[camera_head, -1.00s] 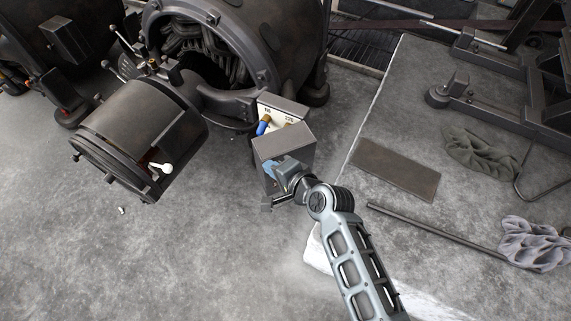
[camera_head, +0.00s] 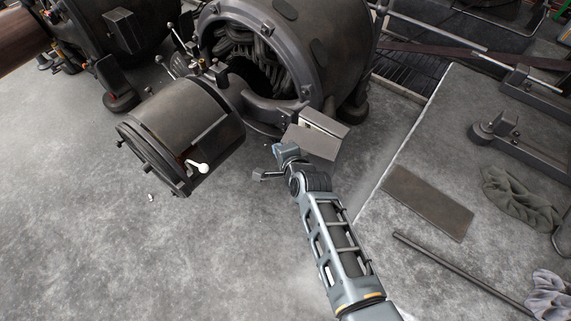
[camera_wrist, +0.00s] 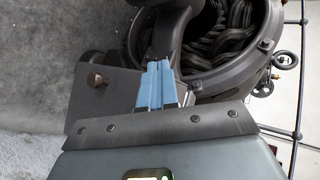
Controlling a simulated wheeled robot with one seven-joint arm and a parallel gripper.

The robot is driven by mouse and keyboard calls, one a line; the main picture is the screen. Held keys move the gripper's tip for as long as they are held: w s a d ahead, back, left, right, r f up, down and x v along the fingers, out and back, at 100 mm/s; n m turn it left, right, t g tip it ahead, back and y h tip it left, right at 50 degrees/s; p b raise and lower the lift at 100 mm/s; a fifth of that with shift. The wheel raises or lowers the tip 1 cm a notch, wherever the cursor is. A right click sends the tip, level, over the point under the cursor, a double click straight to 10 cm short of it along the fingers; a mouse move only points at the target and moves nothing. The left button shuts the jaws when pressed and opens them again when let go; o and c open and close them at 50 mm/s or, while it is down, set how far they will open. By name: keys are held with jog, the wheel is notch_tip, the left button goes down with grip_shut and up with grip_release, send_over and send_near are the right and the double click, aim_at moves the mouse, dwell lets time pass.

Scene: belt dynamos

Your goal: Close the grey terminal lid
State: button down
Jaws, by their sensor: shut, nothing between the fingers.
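The grey terminal lid (camera_head: 310,142) sits on the small terminal box (camera_head: 327,119) at the foot of the large dynamo. It is slanted, and only a sliver of the white terminal panel (camera_head: 305,124) shows behind it. My gripper (camera_head: 284,150) is at the lid's left edge in the head view; I cannot tell whether it touches. In the wrist view its blue fingers (camera_wrist: 154,85) are shut together with nothing between them. A grey plate with a brown round knob (camera_wrist: 97,80) lies beside the fingers there; I cannot tell whether it is the lid.
The open dynamo housing (camera_head: 255,60) with dark coils stands behind. A dark drum with a white handle (camera_head: 197,167) is to the left. A flat brown plate (camera_head: 428,202), a rod and cloths lie to the right.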

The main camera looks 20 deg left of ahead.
jog(key=shift+w+a+b, duration=0.3)
jog(key=shift+w+b, duration=0.15)
jog(key=shift+w, duration=0.3)
jog(key=shift+w+a+b, duration=0.35)
jog(key=shift+w+b, duration=0.15)
jog(key=shift+w, duration=0.25)
jog(key=shift+w+a+b, duration=0.3)
jog(key=shift+w+b, duration=0.15)
jog(key=shift+w, duration=0.3)
